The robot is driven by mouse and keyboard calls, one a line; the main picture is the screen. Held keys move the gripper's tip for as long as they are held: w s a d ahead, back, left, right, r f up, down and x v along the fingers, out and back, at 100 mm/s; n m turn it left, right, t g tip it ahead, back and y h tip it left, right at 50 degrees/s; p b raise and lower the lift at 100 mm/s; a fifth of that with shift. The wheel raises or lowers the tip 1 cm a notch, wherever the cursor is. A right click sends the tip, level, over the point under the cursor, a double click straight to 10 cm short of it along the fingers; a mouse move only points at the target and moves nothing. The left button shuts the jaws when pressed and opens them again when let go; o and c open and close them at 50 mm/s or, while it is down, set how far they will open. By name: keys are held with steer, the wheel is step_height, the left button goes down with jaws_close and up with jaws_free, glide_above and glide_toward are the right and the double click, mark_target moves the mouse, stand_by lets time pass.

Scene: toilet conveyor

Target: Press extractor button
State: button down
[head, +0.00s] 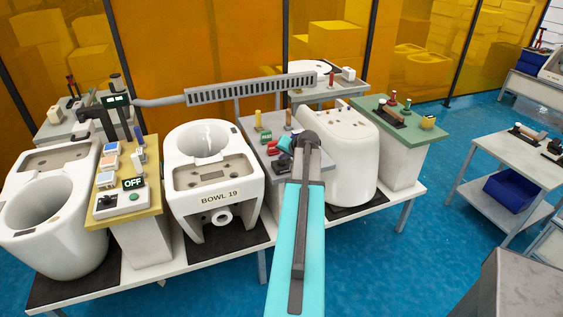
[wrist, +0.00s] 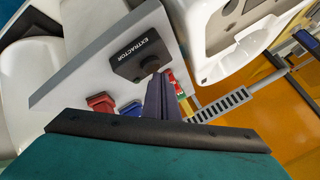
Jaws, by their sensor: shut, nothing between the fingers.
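The black box labelled EXTRACTOR (wrist: 142,48) sits on a grey panel (wrist: 88,68) in the wrist view. A small dark rounded piece, likely its button (wrist: 151,65), shows at the box's lower edge. My gripper (wrist: 158,77) is shut and empty. Its dark fingers point toward that piece, and their tips overlap it in the picture. I cannot tell whether they touch it. In the head view, a dark box, likely the extractor (head: 283,165), is at the panel's front, beside my arm. My fingertips cannot be made out there.
Red (wrist: 102,103) and blue (wrist: 130,108) blocks stand on the panel close to my fingers. The toilet marked BOWL 19 (head: 238,188) is left of the panel; another white toilet (head: 352,160) is right. A slotted rail (head: 250,90) runs behind.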

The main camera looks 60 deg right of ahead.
mark_target(283, 163)
steer(key=shift+r+p, duration=0.95)
steer(key=shift+r, duration=1.75)
